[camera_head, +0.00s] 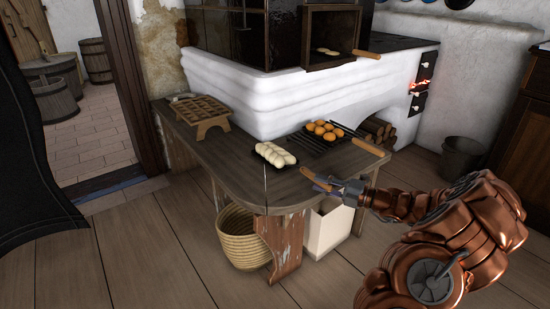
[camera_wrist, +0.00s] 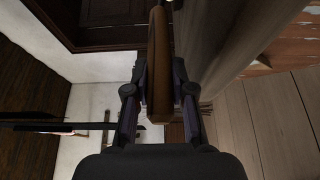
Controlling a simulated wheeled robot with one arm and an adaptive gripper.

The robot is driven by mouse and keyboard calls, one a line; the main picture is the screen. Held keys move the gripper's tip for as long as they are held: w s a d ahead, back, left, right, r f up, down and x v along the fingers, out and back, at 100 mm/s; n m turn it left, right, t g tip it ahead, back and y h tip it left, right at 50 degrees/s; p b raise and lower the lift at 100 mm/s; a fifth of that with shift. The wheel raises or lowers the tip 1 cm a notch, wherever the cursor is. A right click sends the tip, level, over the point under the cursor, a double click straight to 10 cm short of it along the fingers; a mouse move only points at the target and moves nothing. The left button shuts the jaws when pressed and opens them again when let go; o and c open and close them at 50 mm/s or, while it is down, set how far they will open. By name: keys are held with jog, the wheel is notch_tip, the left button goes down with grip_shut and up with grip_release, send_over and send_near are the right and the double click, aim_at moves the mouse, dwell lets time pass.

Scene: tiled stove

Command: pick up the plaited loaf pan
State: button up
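The plaited loaf pan (camera_head: 284,165) is a dark flat pan with pale plaited loaves on it, at the front edge of the wooden bench. Its wooden handle (camera_head: 312,178) sticks out over the edge towards the lower right. My gripper (camera_head: 326,186) is at the outer part of this handle. In the wrist view the handle (camera_wrist: 158,60) runs between the two fingers of my gripper (camera_wrist: 159,78), which lie close against its sides; the gripper looks shut on it. The pan body cannot be made out in the wrist view. The pan appears to rest on the bench.
A pan of browned rolls (camera_head: 323,130) with a wooden handle (camera_head: 368,147) lies just behind, on a dark grate. A wooden rack (camera_head: 204,112) stands at the bench's left. A wicker basket (camera_head: 242,240) and a white box (camera_head: 330,228) stand below. A bucket (camera_head: 461,158) is at the right.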

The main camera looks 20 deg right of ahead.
grip_shut()
jog(key=shift+r, duration=0.1)
